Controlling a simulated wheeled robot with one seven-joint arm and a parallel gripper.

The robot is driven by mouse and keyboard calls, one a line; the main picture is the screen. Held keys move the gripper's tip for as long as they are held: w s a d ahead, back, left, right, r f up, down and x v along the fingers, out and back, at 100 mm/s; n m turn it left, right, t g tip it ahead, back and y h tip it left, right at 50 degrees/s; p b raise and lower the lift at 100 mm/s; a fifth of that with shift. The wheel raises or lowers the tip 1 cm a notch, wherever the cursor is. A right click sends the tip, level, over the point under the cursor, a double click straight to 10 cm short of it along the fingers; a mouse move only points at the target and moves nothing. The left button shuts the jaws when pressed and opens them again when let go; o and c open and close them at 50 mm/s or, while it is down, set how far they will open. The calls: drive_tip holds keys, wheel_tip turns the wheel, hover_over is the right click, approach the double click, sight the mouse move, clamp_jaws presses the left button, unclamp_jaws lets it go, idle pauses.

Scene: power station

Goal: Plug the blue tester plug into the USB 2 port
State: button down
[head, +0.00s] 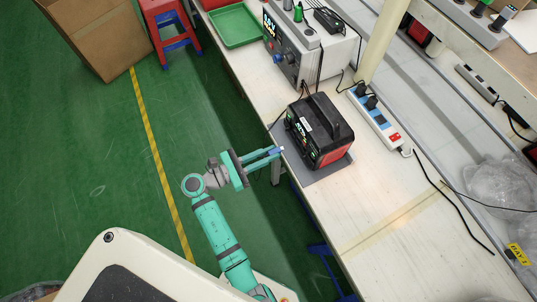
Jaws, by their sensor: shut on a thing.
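My gripper (264,159) is at the left edge of the workbench, with its fingers pointing right. It is shut on the blue tester plug (276,151), which shows as a small pale blue piece at the fingertips. The plug faces the front of a black and red power station (322,130) and is close to it. I cannot tell whether they touch. The power station has a lit display and a carry handle on top. Its USB 2 port is too small to make out here.
The power station stands on a grey mat (327,169) on the white workbench (385,238). A bench supply (310,50) stands behind it, with a green tray (235,25) further back. A power strip (374,117) with cables lies to the right. The bench front is clear.

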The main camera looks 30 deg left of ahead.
sight(280, 149)
drive_tip(key=shift+x, duration=2.4)
drive_tip(key=shift+x, duration=0.9)
drive_tip(key=c, duration=1.6)
unclamp_jaws()
drive_tip(key=v, duration=1.1)
